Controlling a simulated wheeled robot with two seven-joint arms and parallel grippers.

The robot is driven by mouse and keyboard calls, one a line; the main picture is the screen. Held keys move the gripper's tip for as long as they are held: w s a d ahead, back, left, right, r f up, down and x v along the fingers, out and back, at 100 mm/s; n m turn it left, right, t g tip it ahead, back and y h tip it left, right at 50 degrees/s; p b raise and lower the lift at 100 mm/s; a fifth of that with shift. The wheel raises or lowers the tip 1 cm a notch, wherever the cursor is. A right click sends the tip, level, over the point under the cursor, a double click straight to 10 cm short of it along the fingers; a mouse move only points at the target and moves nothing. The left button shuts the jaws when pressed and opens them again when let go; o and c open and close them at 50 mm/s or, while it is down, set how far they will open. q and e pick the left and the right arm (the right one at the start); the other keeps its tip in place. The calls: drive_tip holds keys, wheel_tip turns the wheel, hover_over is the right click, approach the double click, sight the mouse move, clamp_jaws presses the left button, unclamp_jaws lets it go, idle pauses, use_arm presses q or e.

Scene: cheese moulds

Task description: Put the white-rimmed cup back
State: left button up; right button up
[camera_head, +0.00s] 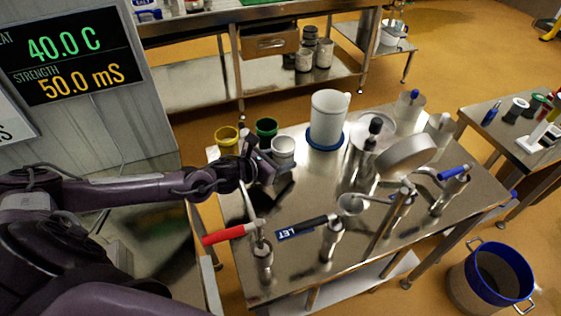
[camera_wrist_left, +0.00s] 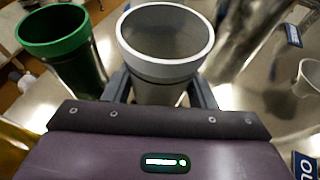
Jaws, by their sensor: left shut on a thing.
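The white-rimmed cup (camera_head: 283,146) is a metal cup with a pale rim, on or just above the steel table near its back left. My left gripper (camera_head: 270,165) is at its near side. In the left wrist view the cup (camera_wrist_left: 166,45) sits between the two fingers of my left gripper (camera_wrist_left: 160,92), which are shut on it. The cup looks upright. Its base is hidden, so I cannot tell whether it touches the table. My right gripper is not in view.
A green-rimmed cup (camera_head: 266,128) stands close beside it, and a yellow-rimmed cup (camera_head: 227,137) is farther left. A white jug (camera_head: 328,117) on a blue ring stands to the right. Valves with red (camera_head: 230,233), black (camera_head: 305,227) and blue (camera_head: 453,172) handles line the table's front.

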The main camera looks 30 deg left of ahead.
use_arm(q)
drive_tip(key=shift+f, duration=0.8)
drive_tip(key=shift+f, duration=0.2)
drive_tip(key=o, duration=1)
drive_tip(key=shift+o, duration=0.2)
drive_tip(key=shift+r, duration=0.1)
drive_tip(key=shift+r, duration=0.2)
drive_tip(key=shift+s+a, duration=0.15)
drive_tip(key=shift+s, duration=0.15)
drive_tip(key=b+v, duration=0.1)
drive_tip(key=v, duration=1)
drive_tip(key=shift+s+r, duration=0.15)
